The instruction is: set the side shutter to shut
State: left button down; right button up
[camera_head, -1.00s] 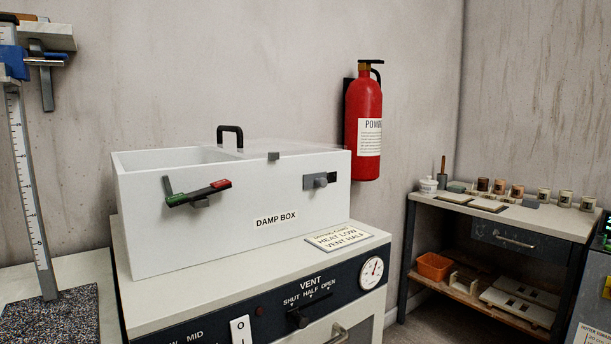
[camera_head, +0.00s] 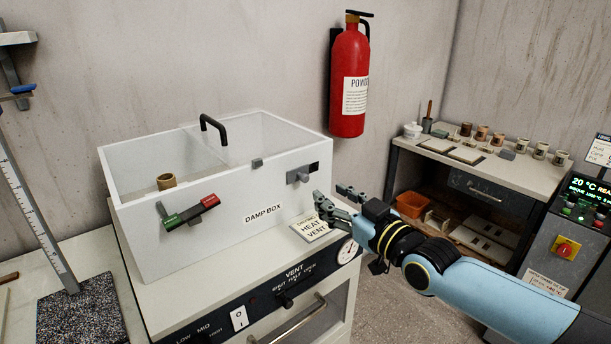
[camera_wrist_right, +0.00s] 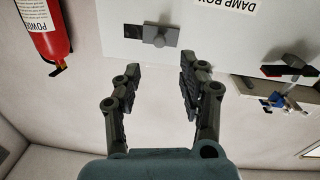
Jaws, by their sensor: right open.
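The white damp box (camera_head: 205,235) stands on the cabinet top. The side shutter, a small grey plate with a knob (camera_head: 301,175), sits high at the right end of its front wall. A dark gap shows just right of the plate. In the right wrist view the picture is upside down, and the shutter (camera_wrist_right: 161,36) lies ahead of the fingers with the dark gap at its left. My right gripper (camera_head: 331,195) is open and empty, below and right of the shutter, apart from it. Its spread fingers also show in the wrist view (camera_wrist_right: 165,75). My left gripper is out of view.
A red-and-green lever (camera_head: 190,212) is on the same wall. A sign plate (camera_head: 312,228) and vent panel (camera_head: 285,285) lie below. A fire extinguisher (camera_head: 349,85) hangs behind. A clay cup (camera_head: 166,181) is inside the box.

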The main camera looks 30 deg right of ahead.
aim_at(307, 179)
jog(key=w+b, duration=0.1)
jog(key=w, duration=0.1)
jog(key=w+b, duration=0.2)
jog(key=w, duration=0.1)
jog(key=w+b, duration=0.2)
jog(key=shift+w+f, duration=0.3)
jog(key=shift+w, duration=0.05)
jog(key=shift+w+r+b, duration=0.15)
jog(key=shift+w+b, duration=0.4)
jog(key=shift+w, duration=0.1)
jog(key=shift+r, duration=0.1)
jog(key=shift+c, duration=0.2)
grip_shut()
